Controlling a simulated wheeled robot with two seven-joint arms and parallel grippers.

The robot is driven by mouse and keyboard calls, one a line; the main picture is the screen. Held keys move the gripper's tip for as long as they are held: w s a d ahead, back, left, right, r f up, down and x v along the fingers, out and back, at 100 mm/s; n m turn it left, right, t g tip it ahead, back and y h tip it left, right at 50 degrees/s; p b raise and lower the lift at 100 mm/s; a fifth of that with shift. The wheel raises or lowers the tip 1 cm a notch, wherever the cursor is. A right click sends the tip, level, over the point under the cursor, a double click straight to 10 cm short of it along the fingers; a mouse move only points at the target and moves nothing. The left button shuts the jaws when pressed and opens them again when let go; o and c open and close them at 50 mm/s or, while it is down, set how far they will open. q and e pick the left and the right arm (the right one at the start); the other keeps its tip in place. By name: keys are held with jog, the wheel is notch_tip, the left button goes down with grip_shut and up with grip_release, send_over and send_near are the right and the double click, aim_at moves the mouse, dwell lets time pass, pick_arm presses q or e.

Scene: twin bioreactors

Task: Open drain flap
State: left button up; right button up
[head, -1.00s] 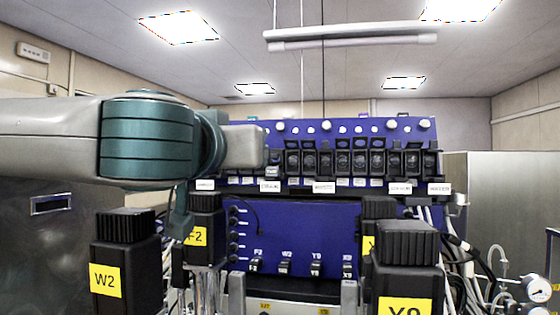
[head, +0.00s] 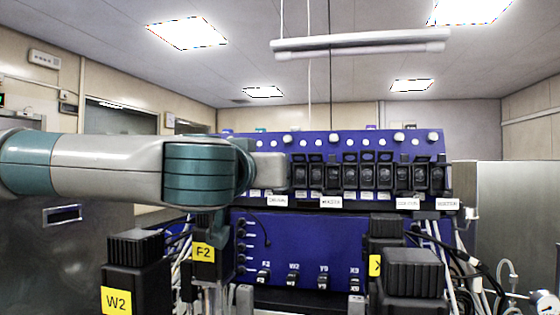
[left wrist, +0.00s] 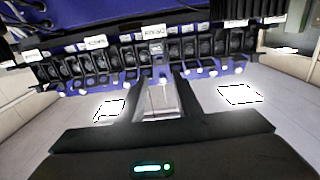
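A blue panel (head: 300,241) stands ahead, with a row of black flaps (head: 362,175) along its upper part. White label plates hang below the row; their print is too small to read surely, so I cannot tell which flap is the drain one. My left gripper (head: 272,172) is at the left part of the row, covering some of it. In the left wrist view its two dark fingers (left wrist: 162,88) are apart with nothing between them, pointing at a flap (left wrist: 158,50) near the middle of the row. Contact is unclear. My right gripper is not in view.
Black-capped units labelled W2 (head: 136,272) and F2 (head: 204,250) stand in front at left. Another black-capped unit (head: 412,278) stands front right. Small black switches (head: 292,276) sit low on the panel. Cables and a steel cabinet (head: 500,200) are at right.

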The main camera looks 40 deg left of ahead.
pick_arm(q)
jog(key=p+x, duration=0.4)
jog(key=x, duration=0.5)
jog(key=shift+w+a, duration=0.1)
jog(key=shift+w, duration=0.05)
jog(key=shift+p+x, duration=0.4)
jog(key=shift+x, duration=0.4)
jog(key=c, duration=0.7)
